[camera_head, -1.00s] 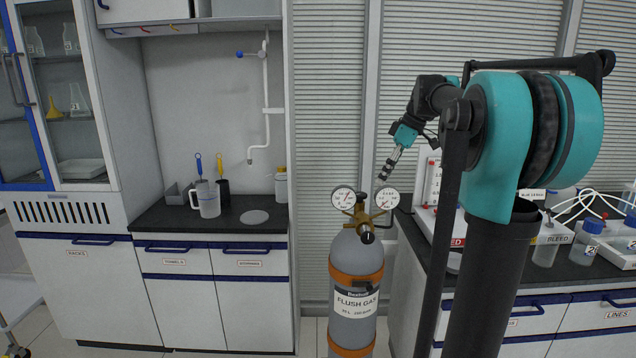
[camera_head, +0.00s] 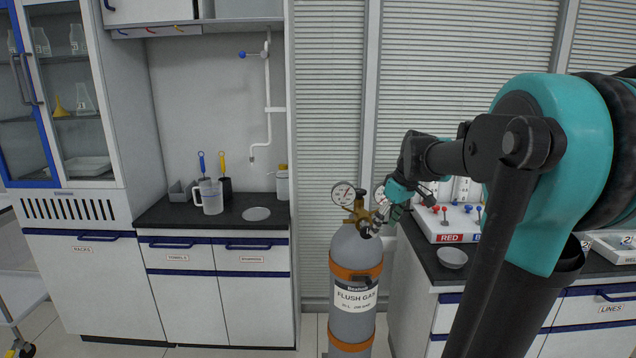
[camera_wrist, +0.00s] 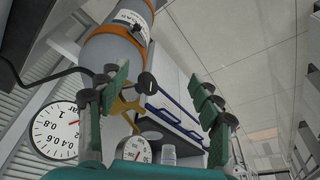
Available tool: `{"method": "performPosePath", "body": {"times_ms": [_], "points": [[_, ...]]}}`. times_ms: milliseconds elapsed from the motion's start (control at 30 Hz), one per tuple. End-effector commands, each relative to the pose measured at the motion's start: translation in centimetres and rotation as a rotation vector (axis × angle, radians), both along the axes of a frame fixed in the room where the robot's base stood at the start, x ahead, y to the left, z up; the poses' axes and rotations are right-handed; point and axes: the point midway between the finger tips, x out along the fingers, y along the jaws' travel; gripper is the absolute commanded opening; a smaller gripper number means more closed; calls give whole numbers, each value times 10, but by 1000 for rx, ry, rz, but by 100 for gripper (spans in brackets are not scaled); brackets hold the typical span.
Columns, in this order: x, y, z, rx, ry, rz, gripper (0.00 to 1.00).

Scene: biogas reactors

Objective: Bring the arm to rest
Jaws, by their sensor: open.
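My gripper (camera_head: 385,217) is beside the regulator on the gas cylinder in the head view, partly covering the right gauge. In the wrist view my gripper (camera_wrist: 165,95) has its green-padded fingers spread wide apart, with nothing held between them. The grey flush gas cylinder (camera_head: 357,263) with orange bands stands upright below it and also shows at the top of the wrist view (camera_wrist: 112,50). Its brass regulator (camera_head: 359,211) carries the left gauge (camera_head: 343,194). In the wrist view a large gauge (camera_wrist: 57,131) is close to the left finger. Whether the fingers touch the regulator I cannot tell.
A bench (camera_head: 590,268) on the right holds a panel labelled RED (camera_head: 452,238) and a small dish (camera_head: 452,258). On the left, a counter (camera_head: 165,212) holds a jug (camera_head: 210,198). Open floor (camera_head: 308,330) shows beside the cylinder.

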Motion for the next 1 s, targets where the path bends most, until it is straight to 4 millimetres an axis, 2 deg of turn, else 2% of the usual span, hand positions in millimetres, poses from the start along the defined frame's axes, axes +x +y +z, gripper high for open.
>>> {"method": "performPosePath", "body": {"times_ms": [167,200,300,433,500,600,1000], "points": [[-69,5,-82,-17,-1,-251,65],[-88,5,-102,-18,-5,-319,65],[-132,4,-145,-17,-22,-468,65],[-176,1,-183,-5,-44,-612,65],[-191,0,-195,1,-54,-661,65],[-203,-2,-204,6,-60,-701,65],[-205,-2,-206,8,-62,-712,65]]}}
